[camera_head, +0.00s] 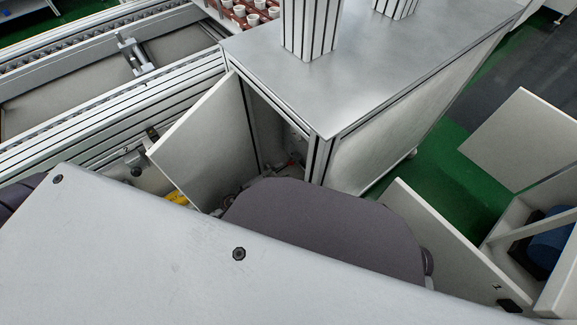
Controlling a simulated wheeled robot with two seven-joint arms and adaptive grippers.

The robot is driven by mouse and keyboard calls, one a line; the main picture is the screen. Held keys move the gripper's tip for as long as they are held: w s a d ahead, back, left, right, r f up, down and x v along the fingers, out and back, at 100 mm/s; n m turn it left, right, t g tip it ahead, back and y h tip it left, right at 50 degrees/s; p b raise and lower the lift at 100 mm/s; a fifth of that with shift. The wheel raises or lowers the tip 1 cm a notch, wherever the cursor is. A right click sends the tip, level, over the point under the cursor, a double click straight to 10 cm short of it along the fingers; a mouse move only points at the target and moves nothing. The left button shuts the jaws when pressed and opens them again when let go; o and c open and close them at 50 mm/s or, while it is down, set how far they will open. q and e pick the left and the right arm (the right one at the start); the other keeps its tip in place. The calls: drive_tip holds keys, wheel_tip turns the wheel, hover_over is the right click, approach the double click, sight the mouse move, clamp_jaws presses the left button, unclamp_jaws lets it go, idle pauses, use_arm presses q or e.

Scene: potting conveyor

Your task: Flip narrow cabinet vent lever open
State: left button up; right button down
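The narrow cabinet (318,150) stands in the middle under a grey metal top. Its pale door (203,143) is swung open to the left, and its inside is partly in shadow. Small metal and reddish parts show low in the opening. They are too small to tell whether one is the vent lever. My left gripper (285,168) seems to be at this opening, just beyond my dark rounded arm link, which hides most of it. I cannot make out its fingers or whether it touches anything. My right gripper is not seen.
A conveyor (110,75) runs along the left. At the right, an open pale cabinet (510,215) holds a blue object (552,240). Green floor (440,170) lies between. My own pale body covers the lower front.

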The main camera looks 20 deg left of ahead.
sight(291, 164)
use_arm(q)
drive_tip(key=shift+b+x, duration=0.35)
drive_tip(key=shift+x, duration=2.9)
clamp_jaws()
